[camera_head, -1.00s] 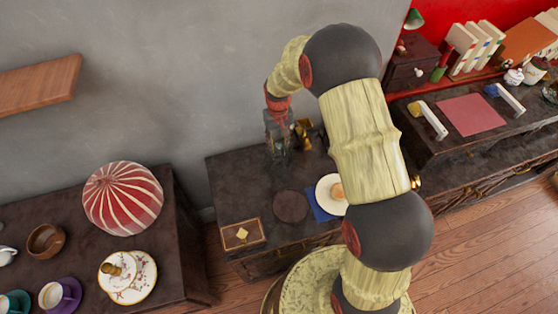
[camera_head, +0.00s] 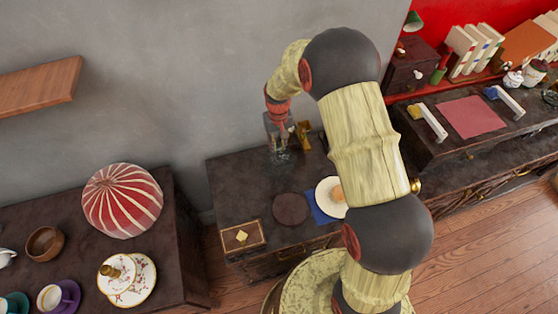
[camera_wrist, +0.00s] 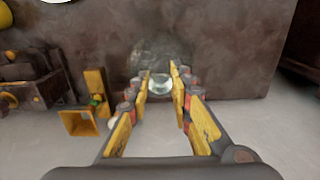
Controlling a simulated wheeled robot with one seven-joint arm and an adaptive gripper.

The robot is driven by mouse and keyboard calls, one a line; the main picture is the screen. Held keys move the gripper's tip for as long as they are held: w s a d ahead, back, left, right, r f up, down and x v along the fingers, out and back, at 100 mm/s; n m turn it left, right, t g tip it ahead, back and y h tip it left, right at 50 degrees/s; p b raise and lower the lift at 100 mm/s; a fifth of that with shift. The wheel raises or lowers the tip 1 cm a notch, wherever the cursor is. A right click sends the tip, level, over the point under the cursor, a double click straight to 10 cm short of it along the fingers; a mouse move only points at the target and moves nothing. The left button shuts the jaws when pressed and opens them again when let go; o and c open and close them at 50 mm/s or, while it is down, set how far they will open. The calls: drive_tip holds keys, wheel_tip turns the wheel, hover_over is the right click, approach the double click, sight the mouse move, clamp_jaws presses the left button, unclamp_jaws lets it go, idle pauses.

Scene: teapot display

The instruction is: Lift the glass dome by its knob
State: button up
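The glass dome (camera_head: 279,157) is clear and hard to make out. It stands at the back of the dark middle cabinet, under my gripper (camera_head: 279,136). In the wrist view the dome (camera_wrist: 152,52) shows as a faint round outline, with its pale glass knob (camera_wrist: 159,87) nearer the camera. My gripper (camera_wrist: 161,84) is open, its yellow-padded fingers on either side of the knob. The knob lies between the fingertips; whether they touch it I cannot tell. What is under the dome is unclear.
A brass object (camera_head: 303,135) stands close right of the dome. In front are a dark round disc (camera_head: 290,208), a white plate (camera_head: 325,205) on a blue cloth and a small box (camera_head: 242,237). The grey wall (camera_head: 190,75) is close behind.

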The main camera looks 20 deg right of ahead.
drive_tip(key=shift+s+f, duration=0.35)
clamp_jaws()
drive_tip(key=shift+r, duration=0.1)
drive_tip(key=shift+w+r+p, duration=0.15)
drive_tip(key=shift+r+p, duration=0.4)
drive_tip(key=shift+r, duration=0.25)
drive_tip(key=shift+w+r+p, duration=0.1)
drive_tip(key=shift+r+p, duration=0.45)
drive_tip(key=shift+r, duration=0.2)
drive_tip(key=shift+r+p, duration=1.9)
drive_tip(key=shift+r, duration=1.15)
drive_tip(key=shift+f, duration=0.1)
